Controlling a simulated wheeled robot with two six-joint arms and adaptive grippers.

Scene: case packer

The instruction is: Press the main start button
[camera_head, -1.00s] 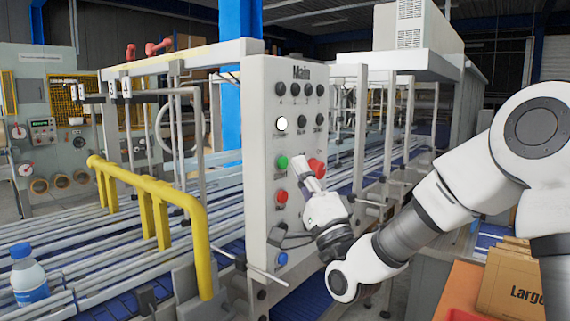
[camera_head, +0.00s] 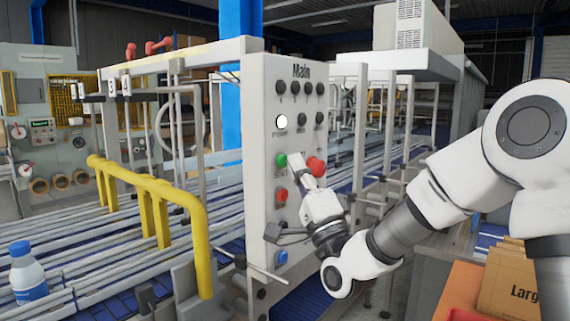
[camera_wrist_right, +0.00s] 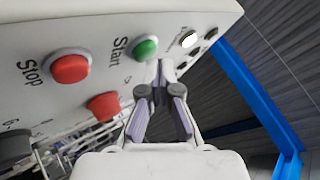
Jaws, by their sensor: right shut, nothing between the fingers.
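The grey Main control panel (camera_head: 266,215) stands upright in the middle of the head view. Its green start button (camera_head: 281,160) sits above the red stop button (camera_head: 281,195). My right gripper (camera_head: 294,158) is shut and empty, with its fingertips just right of the green button in the head view. In the right wrist view the closed fingertips (camera_wrist_right: 158,68) are close beside the green button (camera_wrist_right: 145,48), marked Start. The red button marked Stop (camera_wrist_right: 70,67) is farther left. I cannot tell whether the fingertips touch the green button. My left gripper is not in view.
A larger red button (camera_head: 317,166) sticks out beside my right gripper, and also shows in the wrist view (camera_wrist_right: 103,106). A lit white button (camera_head: 281,122) is above the green one. A yellow rail (camera_head: 200,240) and conveyor lie to the left.

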